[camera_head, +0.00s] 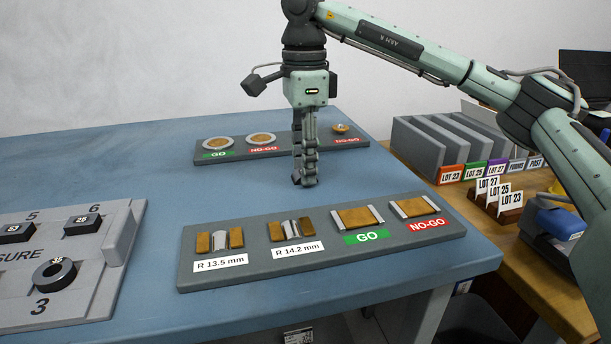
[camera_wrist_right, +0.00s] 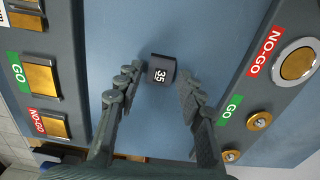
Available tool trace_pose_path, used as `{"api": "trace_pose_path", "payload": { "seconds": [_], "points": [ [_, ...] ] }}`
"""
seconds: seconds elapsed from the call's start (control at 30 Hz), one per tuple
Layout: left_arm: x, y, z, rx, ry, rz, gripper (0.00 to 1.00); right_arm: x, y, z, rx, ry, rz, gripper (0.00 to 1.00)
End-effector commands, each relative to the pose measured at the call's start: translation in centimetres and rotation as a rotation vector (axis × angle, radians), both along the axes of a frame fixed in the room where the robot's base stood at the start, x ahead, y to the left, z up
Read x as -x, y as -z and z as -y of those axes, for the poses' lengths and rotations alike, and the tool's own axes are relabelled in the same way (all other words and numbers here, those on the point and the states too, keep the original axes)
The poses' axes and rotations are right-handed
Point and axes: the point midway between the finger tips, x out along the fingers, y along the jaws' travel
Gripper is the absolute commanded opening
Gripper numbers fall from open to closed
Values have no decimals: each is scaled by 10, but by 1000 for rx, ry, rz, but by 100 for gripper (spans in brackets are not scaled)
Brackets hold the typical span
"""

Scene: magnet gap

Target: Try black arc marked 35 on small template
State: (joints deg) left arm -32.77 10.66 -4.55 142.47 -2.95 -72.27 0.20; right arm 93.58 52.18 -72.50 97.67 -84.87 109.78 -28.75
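The black arc marked 35 (camera_wrist_right: 161,70) lies on the blue table between the two boards in the right wrist view. In the head view I cannot clearly tell it from the fingertips. My right gripper (camera_head: 304,182) points straight down over it. In the wrist view its fingers (camera_wrist_right: 160,75) are open, one on each side of the arc, with gaps showing. The small template, which looks to be the one labelled R 13.5 mm (camera_head: 219,239), is at the left end of the front grey board. The R 14.2 mm template (camera_head: 291,229) is beside it. My left gripper is not in view.
The front grey board (camera_head: 325,262) also has brass GO (camera_head: 357,217) and NO-GO (camera_head: 416,207) pads. A rear board (camera_head: 378,157) carries round GO and NO-GO gauges. A grey tray (camera_head: 105,290) with black pieces stands at left.

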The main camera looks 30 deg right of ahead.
Motion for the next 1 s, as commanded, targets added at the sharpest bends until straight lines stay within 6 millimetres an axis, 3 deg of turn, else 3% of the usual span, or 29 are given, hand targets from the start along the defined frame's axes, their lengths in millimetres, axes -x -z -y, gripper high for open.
{"api": "trace_pose_path", "payload": {
  "seconds": [0.07,0.4,0.57,1.0],
  "points": [
    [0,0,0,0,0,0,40,0,0,0,0,0,0,38],
    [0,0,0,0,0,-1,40,0,0,0,0,0,0,0],
    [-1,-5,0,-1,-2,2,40,0,-5,0,0,0,0,0],
    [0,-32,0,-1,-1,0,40,0,-40,0,0,0,0,0]
  ]
}}
